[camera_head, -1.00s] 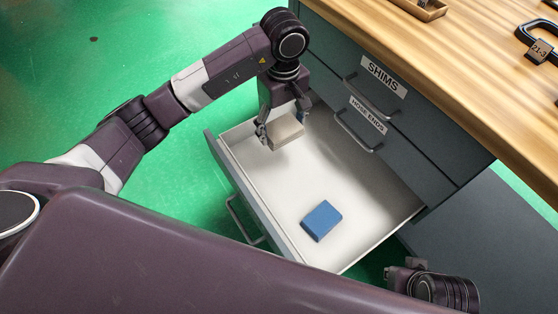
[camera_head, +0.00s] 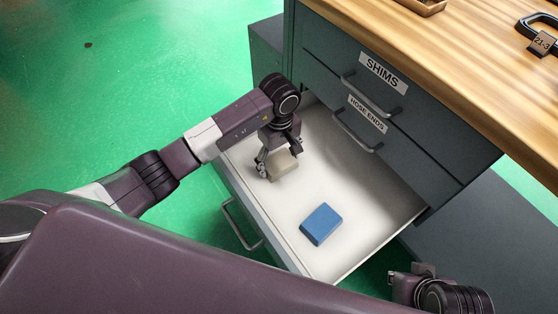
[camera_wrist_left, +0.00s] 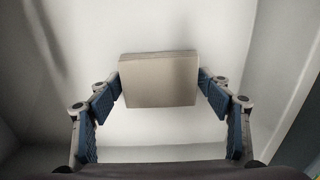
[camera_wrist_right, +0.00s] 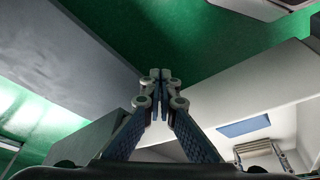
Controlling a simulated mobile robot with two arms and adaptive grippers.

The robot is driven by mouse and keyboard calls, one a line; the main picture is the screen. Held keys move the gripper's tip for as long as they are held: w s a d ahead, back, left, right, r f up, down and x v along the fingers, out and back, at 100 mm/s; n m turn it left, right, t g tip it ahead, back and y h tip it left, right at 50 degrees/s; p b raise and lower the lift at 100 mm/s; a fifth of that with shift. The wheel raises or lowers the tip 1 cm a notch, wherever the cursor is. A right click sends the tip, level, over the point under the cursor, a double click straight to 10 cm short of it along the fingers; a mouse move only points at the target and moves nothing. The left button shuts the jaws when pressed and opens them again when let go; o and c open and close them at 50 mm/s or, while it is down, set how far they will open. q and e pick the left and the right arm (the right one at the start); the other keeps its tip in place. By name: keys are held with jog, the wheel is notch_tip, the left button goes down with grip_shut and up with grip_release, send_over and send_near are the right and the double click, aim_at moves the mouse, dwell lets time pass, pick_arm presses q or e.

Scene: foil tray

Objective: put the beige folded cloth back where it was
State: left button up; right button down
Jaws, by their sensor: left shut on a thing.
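The beige folded cloth (camera_head: 283,166) is a small block-like piece inside the open drawer (camera_head: 350,243), towards its far left part. My left gripper (camera_head: 278,158) is shut on it from above. In the left wrist view the cloth (camera_wrist_left: 158,80) sits between the two fingertips, low in the pale drawer; I cannot tell whether it touches the drawer floor. My right gripper (camera_wrist_right: 160,82) has its fingertips together with nothing between them, outside the drawer at the lower right of the head view.
A blue folded cloth (camera_head: 321,224) lies on the drawer floor nearer the front. Two closed drawers, labelled SHIMS (camera_head: 383,73) and HOSE ENDS (camera_head: 367,112), are above. A wooden worktop (camera_head: 470,75) overhangs at the right. The drawer floor around the blue cloth is clear.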

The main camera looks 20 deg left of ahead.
aim_at(279, 162)
pick_arm(q)
jog(key=shift+f, duration=0.1)
jog(key=o, duration=1)
pick_arm(e)
jog(key=shift+w+a+r+t, duration=0.1)
jog(key=shift+w+r+t, duration=0.1)
jog(key=shift+w, duration=0.25)
jog(key=shift+w+a+r+t, duration=0.1)
jog(key=shift+w+t, duration=0.1)
jog(key=shift+w, duration=0.2)
pick_arm(q)
jog(key=shift+r, duration=0.25)
jog(key=shift+r+p, duration=1.2)
jog(key=shift+r, duration=4.7)
pick_arm(e)
jog(key=shift+s+d+g, duration=0.15)
jog(key=shift+s+g, duration=0.15)
jog(key=shift+s, duration=0.3)
jog(key=shift+s+d+g, duration=0.15)
jog(key=shift+s+g, duration=0.15)
jog(key=shift+s, duration=0.25)
